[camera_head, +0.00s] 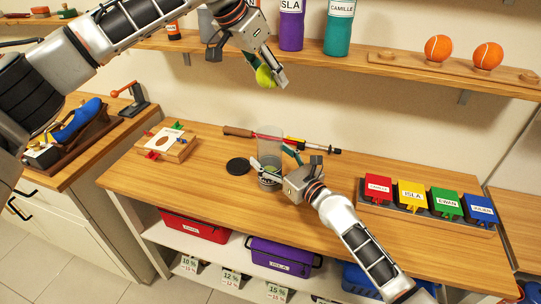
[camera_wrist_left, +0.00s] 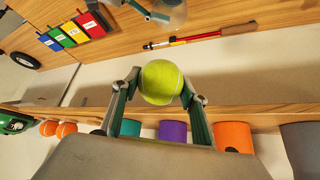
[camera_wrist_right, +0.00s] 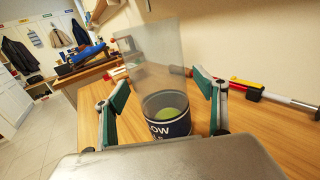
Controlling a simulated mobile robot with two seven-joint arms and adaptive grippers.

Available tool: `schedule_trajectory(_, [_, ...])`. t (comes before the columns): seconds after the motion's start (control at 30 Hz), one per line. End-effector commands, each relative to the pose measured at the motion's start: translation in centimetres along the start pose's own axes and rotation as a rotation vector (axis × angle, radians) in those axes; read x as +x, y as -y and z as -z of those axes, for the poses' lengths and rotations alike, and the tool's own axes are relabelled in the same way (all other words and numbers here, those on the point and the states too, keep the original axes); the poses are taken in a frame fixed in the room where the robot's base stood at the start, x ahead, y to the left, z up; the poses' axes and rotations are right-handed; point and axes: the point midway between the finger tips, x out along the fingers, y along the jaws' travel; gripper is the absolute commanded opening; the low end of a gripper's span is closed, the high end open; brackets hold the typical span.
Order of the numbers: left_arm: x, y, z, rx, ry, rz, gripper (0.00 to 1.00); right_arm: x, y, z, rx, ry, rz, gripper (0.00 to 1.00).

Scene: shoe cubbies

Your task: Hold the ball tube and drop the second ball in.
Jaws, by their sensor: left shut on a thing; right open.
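My left gripper (camera_head: 268,72) is shut on a yellow-green tennis ball (camera_head: 264,77), held in the air above the bench. The ball also shows between the fingers in the left wrist view (camera_wrist_left: 161,82). The clear ball tube (camera_head: 269,138) stands on the bench below it. The tube also shows in the right wrist view (camera_wrist_right: 152,68), with a dark lettered band at its base and a green ball (camera_wrist_right: 170,112) inside at the bottom. My right gripper (camera_head: 273,160) is open, low at the tube, with one finger on each side. Gaps show between fingers and tube.
A black disc (camera_head: 238,165) lies left of the tube. A racket-like tool (camera_head: 300,143) lies behind it. A wooden board (camera_head: 166,143) is at left; coloured boxes (camera_head: 411,193) are at right. The shelf above holds tumblers (camera_head: 338,30) and orange balls (camera_head: 438,48).

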Motion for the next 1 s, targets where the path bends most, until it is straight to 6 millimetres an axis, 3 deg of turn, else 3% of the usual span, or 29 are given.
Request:
schedule_trajectory(0.37, [0.0, 0.0, 0.0, 0.000, 0.000, 0.000, 0.22, 0.6, 0.0, 0.0, 0.000, -0.001, 0.000, 0.71])
schedule_trajectory(0.4, [0.0, 0.0, 0.0, 0.000, 0.000, 0.000, 0.22, 0.6, 0.0, 0.0, 0.000, -0.001, 0.000, 0.69])
schedule_trajectory(0.57, [0.0, 0.0, 0.0, 0.000, 0.000, 0.000, 0.22, 0.6, 0.0, 0.0, 0.000, -0.001, 0.000, 0.29])
schedule_trajectory(1.0, [1.4, 0.0, -0.9, 0.000, 0.001, -0.001, 0.22, 0.6, 0.0, 0.1, 0.000, -0.001, 0.000, 0.29])
